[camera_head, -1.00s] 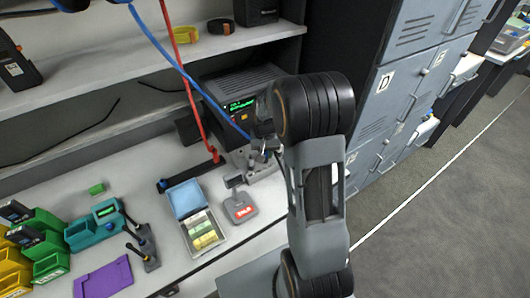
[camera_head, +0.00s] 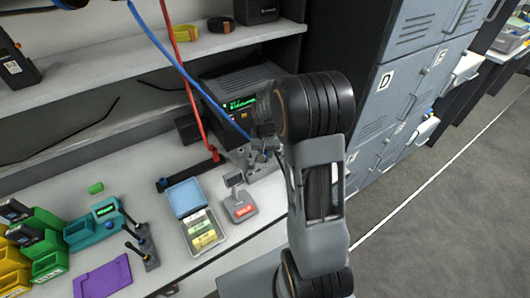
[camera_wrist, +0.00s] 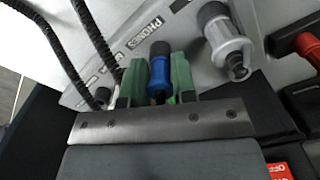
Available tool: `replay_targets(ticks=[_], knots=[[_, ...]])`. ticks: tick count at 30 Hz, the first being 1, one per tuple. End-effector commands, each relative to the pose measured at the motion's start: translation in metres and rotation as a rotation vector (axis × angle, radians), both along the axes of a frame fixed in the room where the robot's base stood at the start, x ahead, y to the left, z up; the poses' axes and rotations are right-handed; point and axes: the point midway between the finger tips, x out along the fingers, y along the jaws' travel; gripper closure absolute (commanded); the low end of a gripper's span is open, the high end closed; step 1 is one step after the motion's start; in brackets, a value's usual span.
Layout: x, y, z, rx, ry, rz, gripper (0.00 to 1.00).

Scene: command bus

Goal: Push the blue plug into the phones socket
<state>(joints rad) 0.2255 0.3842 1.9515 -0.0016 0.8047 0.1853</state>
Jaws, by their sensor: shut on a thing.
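The blue plug (camera_wrist: 157,86) is held between the green fingers of my gripper (camera_wrist: 158,68) in the wrist view. Its dark end points up the picture at the grey panel, just below the PHONES label (camera_wrist: 142,36). The phones socket itself is not clearly visible behind the plug and fingers, so I cannot tell whether the plug touches it or is inside it. In the head view, the blue cable (camera_head: 185,72) runs down to the panel area by the radio unit; my arm hides most of the gripper there.
A metal connector (camera_wrist: 229,45) stands close right of the plug, and a red one (camera_wrist: 308,48) is farther right. Black coiled cords (camera_wrist: 62,42) lie to the left. The radio unit (camera_head: 240,90) and a red cable (camera_head: 188,90) are near my gripper.

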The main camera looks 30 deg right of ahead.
Motion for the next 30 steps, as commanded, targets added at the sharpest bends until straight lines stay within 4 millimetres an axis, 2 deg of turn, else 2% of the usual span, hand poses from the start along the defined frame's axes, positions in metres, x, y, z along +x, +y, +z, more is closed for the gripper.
replay_targets(ticks=[1, 2, 10, 20, 30], knots=[[-0.001, 0.0, -0.001, 0.001, 0.002, 0.0, 0.9], [-0.001, 0.0, -0.001, 0.0, 0.003, 0.0, 0.72], [0.0, 0.0, -0.001, 0.001, 0.002, 0.0, 0.46], [0.0, 0.0, 0.001, 0.0, 0.001, 0.0, 0.45], [0.0, 0.0, 0.024, 0.0, 0.001, 0.0, 0.45]])
